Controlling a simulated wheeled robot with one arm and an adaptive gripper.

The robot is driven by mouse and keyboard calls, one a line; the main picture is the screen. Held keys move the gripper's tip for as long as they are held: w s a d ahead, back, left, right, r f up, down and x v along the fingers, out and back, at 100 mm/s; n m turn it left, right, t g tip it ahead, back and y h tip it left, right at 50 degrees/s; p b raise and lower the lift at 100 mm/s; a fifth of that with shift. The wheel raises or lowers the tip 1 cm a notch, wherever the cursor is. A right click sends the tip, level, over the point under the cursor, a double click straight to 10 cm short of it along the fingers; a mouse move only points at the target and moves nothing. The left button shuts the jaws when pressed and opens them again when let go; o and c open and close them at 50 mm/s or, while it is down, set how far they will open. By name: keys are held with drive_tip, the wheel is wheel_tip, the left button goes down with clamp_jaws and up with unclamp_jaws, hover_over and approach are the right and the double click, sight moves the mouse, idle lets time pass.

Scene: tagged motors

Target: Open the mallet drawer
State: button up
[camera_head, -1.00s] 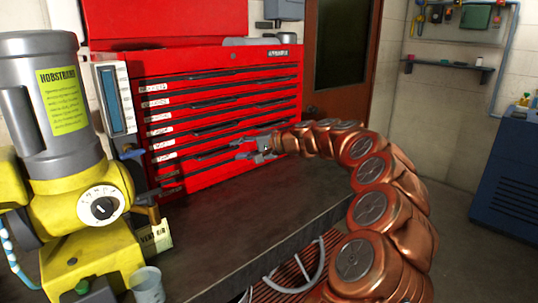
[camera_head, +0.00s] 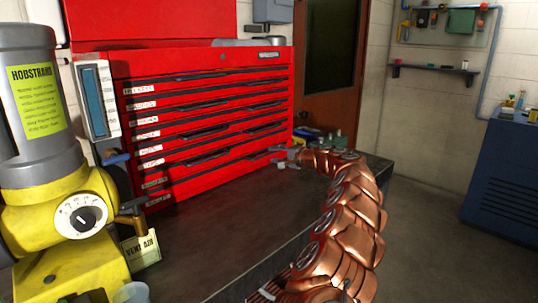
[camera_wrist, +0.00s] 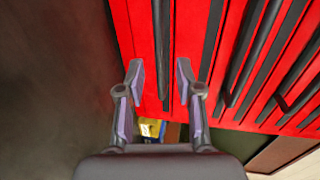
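A red tool chest (camera_head: 270,75) stands on the dark bench in the head view, with several drawers that have long dark handles and white labels at their left ends. The label words are too small to read, so I cannot tell which is the mallet drawer. My gripper (camera_head: 288,157) is at the chest's lower right front, near the lower drawers. In the wrist view my gripper (camera_wrist: 160,80) is open, with its fingers apart and red drawer fronts (camera_wrist: 140,30) with dark handles (camera_wrist: 255,50) beyond. Nothing shows held between the fingers. All drawers look shut.
A yellow and grey machine (camera_head: 65,190) stands at the left, with a small tag (camera_head: 142,250) beside it. The dark bench top (camera_head: 215,235) before the chest is mostly clear. A blue cabinet (camera_head: 510,180) stands at the right.

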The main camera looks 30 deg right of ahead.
drive_tip(key=shift+x, duration=0.9)
drive_tip(key=shift+w+a+f, duration=0.15)
drive_tip(key=shift+w, duration=0.35)
drive_tip(key=shift+w+a+f, duration=0.15)
drive_tip(key=shift+w+a, duration=0.05)
drive_tip(key=shift+w, duration=0.35)
clamp_jaws()
